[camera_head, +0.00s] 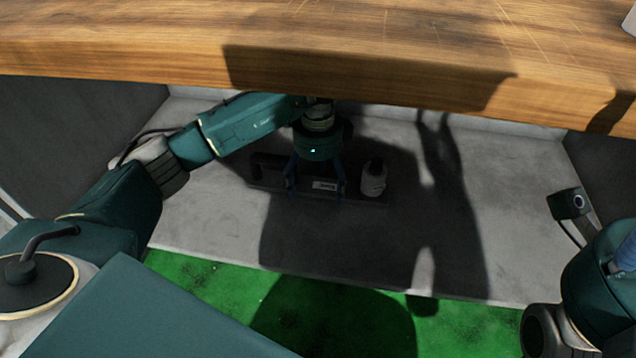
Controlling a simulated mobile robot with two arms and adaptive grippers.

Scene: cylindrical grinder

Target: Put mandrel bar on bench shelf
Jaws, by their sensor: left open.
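My left gripper (315,192) reaches in under the bench top, pointing down with its two blue fingers spread apart. A dark, long, low piece with a small white label (325,185) lies on the grey bench shelf (210,215), between and around the fingertips. A dark rounded bar shape (268,164), perhaps the mandrel bar, shows left of the fingers. Deep shadow hides where it ends and whether it touches the gripper. My right arm shows at the lower right, but its fingertips are not in view.
A white bottle (373,180) stands on the shelf just right of the left gripper. The wooden bench top (140,60) hangs over the shelf and hides its back part. The right half of the shelf is clear. Green floor (200,290) lies in front.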

